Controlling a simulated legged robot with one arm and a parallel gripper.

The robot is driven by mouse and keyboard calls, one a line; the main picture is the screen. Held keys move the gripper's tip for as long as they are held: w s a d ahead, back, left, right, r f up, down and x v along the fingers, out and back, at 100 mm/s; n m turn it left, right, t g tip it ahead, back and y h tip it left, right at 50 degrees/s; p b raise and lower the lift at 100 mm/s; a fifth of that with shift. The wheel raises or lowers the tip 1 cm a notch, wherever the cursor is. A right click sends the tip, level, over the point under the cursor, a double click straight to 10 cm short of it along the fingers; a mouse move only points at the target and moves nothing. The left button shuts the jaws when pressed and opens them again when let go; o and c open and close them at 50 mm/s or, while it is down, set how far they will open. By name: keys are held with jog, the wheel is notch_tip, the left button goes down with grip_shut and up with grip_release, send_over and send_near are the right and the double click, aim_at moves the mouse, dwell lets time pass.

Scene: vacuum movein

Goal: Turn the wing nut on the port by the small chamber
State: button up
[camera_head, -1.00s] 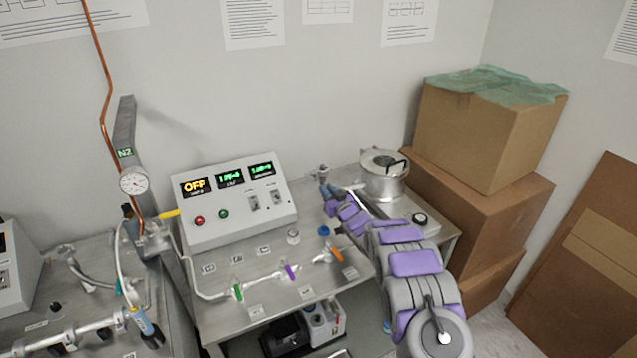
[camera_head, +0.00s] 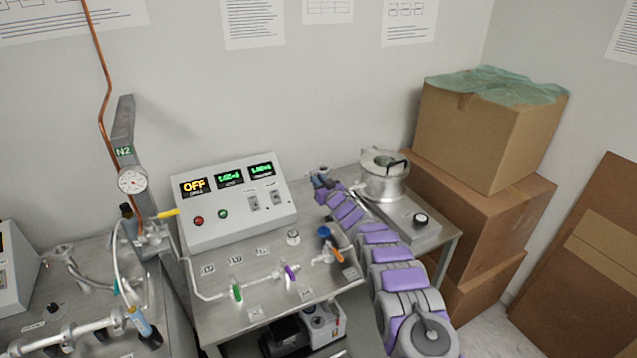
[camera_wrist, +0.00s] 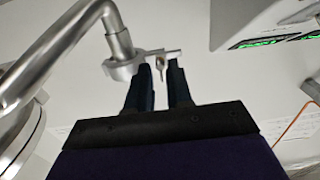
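The small chamber (camera_head: 384,183) is a round metal vessel on the right of the bench, also partly seen at the left edge of the wrist view (camera_wrist: 22,150). Its bent metal pipe (camera_wrist: 62,45) ends at the port, a round clamped flange (camera_wrist: 122,67). The small metal wing nut (camera_wrist: 161,64) sits on the clamp's right side. My gripper (camera_wrist: 163,72) has its two dark fingers apart, one on each side of the wing nut, with a gap visible between them. In the head view my gripper (camera_head: 319,179) is left of the chamber; the wing nut is too small to make out there.
A control box (camera_head: 236,204) with lit displays stands left of my arm. Coloured valves, including a purple one (camera_head: 290,273), line the bench front. Stacked cardboard boxes (camera_head: 480,190) stand right of the bench. A grey unit with a black knob (camera_head: 420,219) is beside my arm.

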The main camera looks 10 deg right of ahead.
dwell(0.3)
grip_shut()
jog(key=shift+n, duration=0.3)
jog(key=shift+s+f+n+b, duration=0.15)
jog(key=shift+n+b, duration=1.2)
jog(key=shift+n, duration=3.55)
jog(key=shift+w+f+n+b, duration=0.2)
jog(key=shift+n+b, duration=1.15)
jog(key=shift+n, duration=3.55)
jog(key=shift+s+f+n+b, duration=0.2)
jog(key=shift+n+b, duration=1.15)
jog(key=shift+n, duration=3.55)
jog(key=shift+a+f, duration=0.1)
jog(key=shift+n, duration=1.7)
